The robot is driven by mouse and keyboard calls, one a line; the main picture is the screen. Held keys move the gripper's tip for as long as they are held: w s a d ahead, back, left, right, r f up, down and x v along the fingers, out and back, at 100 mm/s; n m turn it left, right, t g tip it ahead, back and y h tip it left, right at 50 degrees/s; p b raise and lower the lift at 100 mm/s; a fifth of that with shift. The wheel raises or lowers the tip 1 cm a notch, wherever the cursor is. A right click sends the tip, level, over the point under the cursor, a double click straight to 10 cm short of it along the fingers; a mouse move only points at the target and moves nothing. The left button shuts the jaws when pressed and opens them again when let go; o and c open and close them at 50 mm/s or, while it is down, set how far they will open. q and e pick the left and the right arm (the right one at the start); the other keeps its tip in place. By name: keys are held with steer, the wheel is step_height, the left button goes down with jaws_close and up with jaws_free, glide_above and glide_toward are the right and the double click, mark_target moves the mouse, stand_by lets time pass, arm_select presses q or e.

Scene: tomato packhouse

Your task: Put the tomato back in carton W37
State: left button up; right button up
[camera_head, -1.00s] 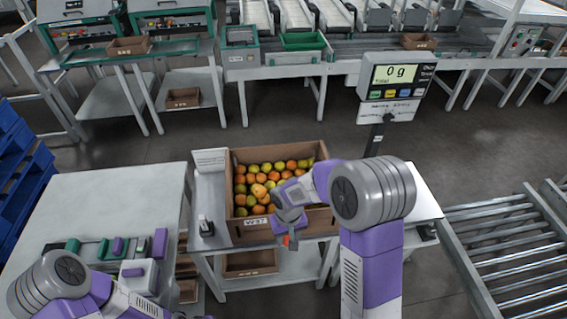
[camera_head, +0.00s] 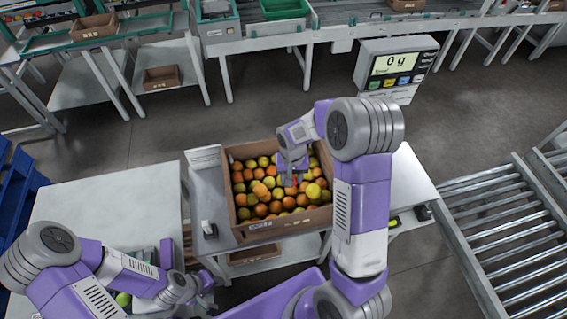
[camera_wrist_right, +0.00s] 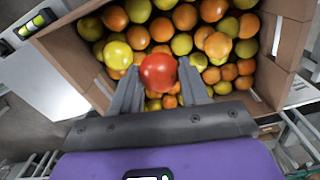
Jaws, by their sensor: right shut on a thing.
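Carton W37 (camera_head: 285,225) is an open brown box full of orange, yellow and green tomatoes, on a bench in the head view. Its walls also show in the right wrist view (camera_wrist_right: 72,68). My right gripper (camera_head: 290,180) is over the carton, pointing down. In the right wrist view its fingers (camera_wrist_right: 159,70) are shut on a red tomato (camera_wrist_right: 158,73), above the other tomatoes. I cannot tell whether the held tomato touches those below. My left gripper (camera_head: 206,281) is low beside the bench's front left; its fingers are too small to read.
A scale display (camera_head: 398,68) reading 0 g stands behind the carton to the right. A roller conveyor (camera_head: 500,230) is at the right. A pale table (camera_head: 110,205) is at the left, with a small green round thing (camera_head: 122,299) near my left arm.

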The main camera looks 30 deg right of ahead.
steer(key=shift+w+f, duration=0.1)
steer(key=shift+s+f+b, duration=0.35)
steer(key=shift+f+b, duration=0.05)
steer(key=shift+b, duration=0.05)
steer(key=shift+s+f+b, duration=0.1)
steer(key=shift+f+b, duration=0.2)
steer(key=shift+f, duration=0.05)
steer(key=b, duration=0.8)
glide_toward(291, 201)
step_height(291, 201, down, 6)
steer(key=shift+r, duration=0.25)
steer(key=shift+f, duration=0.65)
steer(key=o, duration=0.8)
steer(key=shift+c, duration=1.3)
steer(key=shift+r, duration=0.2)
